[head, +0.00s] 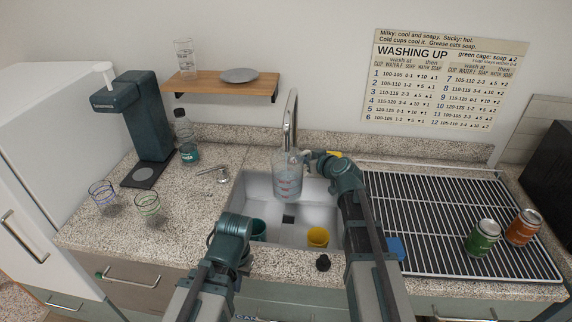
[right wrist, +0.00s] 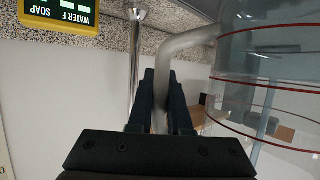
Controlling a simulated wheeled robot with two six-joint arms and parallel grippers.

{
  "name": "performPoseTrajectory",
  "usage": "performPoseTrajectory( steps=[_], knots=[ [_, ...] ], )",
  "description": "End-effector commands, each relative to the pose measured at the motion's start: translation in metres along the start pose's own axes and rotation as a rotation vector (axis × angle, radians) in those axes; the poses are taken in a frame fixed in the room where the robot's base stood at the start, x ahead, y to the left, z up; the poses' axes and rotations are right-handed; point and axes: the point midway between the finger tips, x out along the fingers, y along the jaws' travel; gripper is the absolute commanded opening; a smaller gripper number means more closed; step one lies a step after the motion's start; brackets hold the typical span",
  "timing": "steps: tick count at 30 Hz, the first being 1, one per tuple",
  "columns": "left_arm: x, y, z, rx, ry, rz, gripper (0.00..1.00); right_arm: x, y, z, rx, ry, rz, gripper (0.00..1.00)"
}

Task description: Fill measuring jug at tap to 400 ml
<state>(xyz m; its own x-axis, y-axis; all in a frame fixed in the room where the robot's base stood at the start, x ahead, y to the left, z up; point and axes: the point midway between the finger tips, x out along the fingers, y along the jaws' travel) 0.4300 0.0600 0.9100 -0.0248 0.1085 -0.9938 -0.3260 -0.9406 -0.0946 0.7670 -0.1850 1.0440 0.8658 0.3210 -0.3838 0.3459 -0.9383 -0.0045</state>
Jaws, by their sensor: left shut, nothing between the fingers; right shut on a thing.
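The clear measuring jug (head: 287,180) with red marking lines hangs over the sink (head: 258,186), just below the spout of the chrome tap (head: 291,112). My right gripper (head: 308,157) is shut on the jug's handle. In the right wrist view the fingers (right wrist: 162,88) close around the grey handle (right wrist: 188,42), beside the jug's red-lined wall (right wrist: 265,75). I cannot make out the water level or a stream from the tap. My left gripper (head: 240,224) is shut and empty over the front left of the sink.
Two glasses (head: 103,195) (head: 147,205), a bottle (head: 188,146) and a dark dispenser (head: 148,115) stand left.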

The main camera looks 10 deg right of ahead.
Motion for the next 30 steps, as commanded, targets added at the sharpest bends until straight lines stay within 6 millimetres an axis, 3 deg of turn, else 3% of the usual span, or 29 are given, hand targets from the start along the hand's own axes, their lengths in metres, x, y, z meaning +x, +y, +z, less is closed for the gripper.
performPoseTrajectory(
  steps=[13, 15, 21, 30],
  knots=[
    [0.0, 0.0, 0.0, 0.0, 0.0, 0.0, 0.0, -0.036, 0.077, 0.014, 0.003, 0.002, 0.004, 0.0],
    [-0.023, -0.002, 0.001, 0.0, 0.0, 0.0, 0.0, -0.045, 0.074, -0.007, 0.002, 0.002, 0.0, 0.0],
    [-0.054, -0.005, 0.003, 0.0, 0.0, 0.0, 0.0, -0.057, 0.073, -0.036, 0.002, 0.002, 0.0, 0.0],
    [-0.06, -0.006, 0.004, 0.0, 0.0, 0.0, 0.0, -0.059, 0.073, -0.042, 0.002, 0.002, 0.0, 0.0]
  ],
)
